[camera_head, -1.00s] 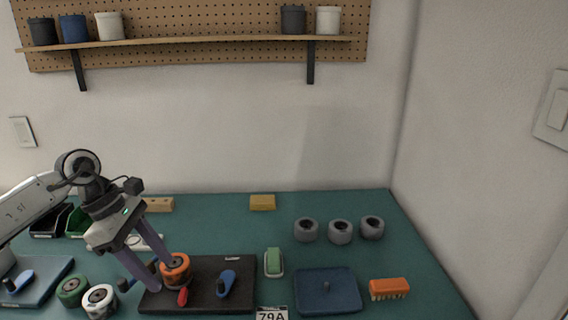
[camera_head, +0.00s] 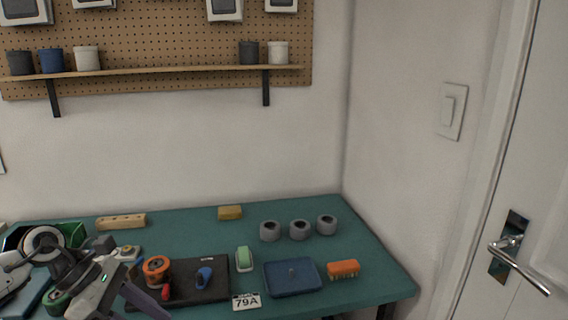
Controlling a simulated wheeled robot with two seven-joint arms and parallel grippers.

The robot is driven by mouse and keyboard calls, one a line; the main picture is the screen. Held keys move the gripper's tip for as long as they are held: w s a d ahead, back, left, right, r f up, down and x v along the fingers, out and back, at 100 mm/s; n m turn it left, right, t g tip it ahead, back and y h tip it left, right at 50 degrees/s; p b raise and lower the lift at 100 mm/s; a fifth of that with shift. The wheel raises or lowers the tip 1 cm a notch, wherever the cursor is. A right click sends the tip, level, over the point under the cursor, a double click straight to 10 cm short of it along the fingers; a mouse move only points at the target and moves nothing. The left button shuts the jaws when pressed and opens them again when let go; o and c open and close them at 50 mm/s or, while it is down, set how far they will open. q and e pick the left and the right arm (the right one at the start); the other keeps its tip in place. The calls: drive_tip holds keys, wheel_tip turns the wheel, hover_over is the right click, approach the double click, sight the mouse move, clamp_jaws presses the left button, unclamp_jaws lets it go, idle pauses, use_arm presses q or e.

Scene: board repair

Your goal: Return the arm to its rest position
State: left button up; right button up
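My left arm comes in from the lower left, and its gripper (camera_head: 128,298) is low at the table's front left. The fingers reach down and to the right, and I cannot tell whether they are apart or closed. The orange wheel (camera_head: 156,269) stands on the dark board (camera_head: 215,288), clear of the fingers. A blue-handled piece (camera_head: 204,277) and a red piece (camera_head: 166,292) are also on the board. My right gripper is not in view.
A green wheel (camera_head: 57,301) is partly hidden by my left arm. A door handle (camera_head: 517,262) is at far right.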

use_arm(q)
drive_tip(key=s+d+r+n+t+h, duration=0.2)
drive_tip(key=d+n+t+h, duration=0.6)
drive_tip(key=d+n, duration=0.9)
drive_tip(key=s+a+f+n+t+y, duration=0.25)
drive_tip(key=f+n+y, duration=0.25)
drive_tip(key=f+n, duration=0.45)
drive_tip(key=s+a+f+n+t+y, duration=0.1)
drive_tip(key=a+f+n+t+y, duration=0.35)
drive_tip(key=n, duration=0.85)
drive_tip(key=s+f+n+g+y, duration=0.3)
drive_tip(key=s+f+n+g, duration=0.4)
drive_tip(key=s+f, duration=0.7)
drive_tip(key=shift+s+n, duration=0.3)
drive_tip(key=shift+n, duration=0.75)
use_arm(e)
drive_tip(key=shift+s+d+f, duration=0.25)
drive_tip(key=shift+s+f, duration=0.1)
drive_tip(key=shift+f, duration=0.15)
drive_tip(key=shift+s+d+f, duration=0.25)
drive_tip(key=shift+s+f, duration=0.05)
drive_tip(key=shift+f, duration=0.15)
use_arm(q)
drive_tip(key=shift+y, duration=0.25)
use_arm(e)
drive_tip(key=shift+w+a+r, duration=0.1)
